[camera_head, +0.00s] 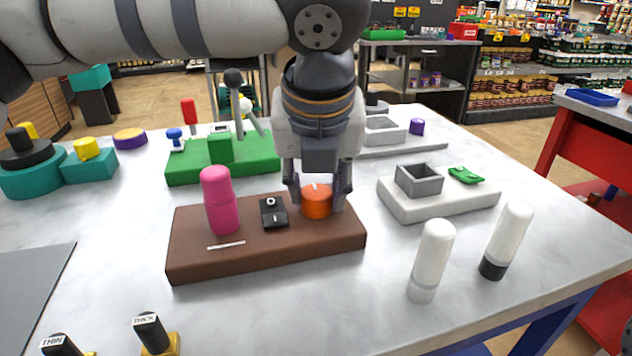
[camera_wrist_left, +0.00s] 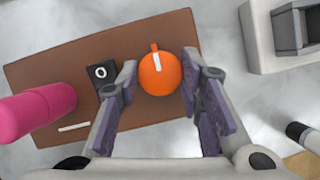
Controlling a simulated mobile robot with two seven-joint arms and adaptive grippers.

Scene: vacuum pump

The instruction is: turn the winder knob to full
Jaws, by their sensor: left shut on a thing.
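The orange round knob (camera_head: 317,203) sits on the right part of a brown block (camera_head: 268,266). Its top has a white pointer line, and the knob shows in the left wrist view (camera_wrist_left: 160,76). My left gripper (camera_head: 319,197) comes down over the knob from above, one finger on each side, and is shut on it. In the left wrist view the pointer lies near the knob's upper left edge, by a small orange tab. I cannot read any scale marks around the knob. My right gripper is not in view.
A pink cylinder (camera_head: 221,206) and a black O/I switch (camera_head: 273,213) stand on the same block, left of the knob. A grey-white block (camera_head: 440,206) is to the right. Two white-capped bottles (camera_head: 432,262) stand at the front right. A green block (camera_head: 222,165) is behind.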

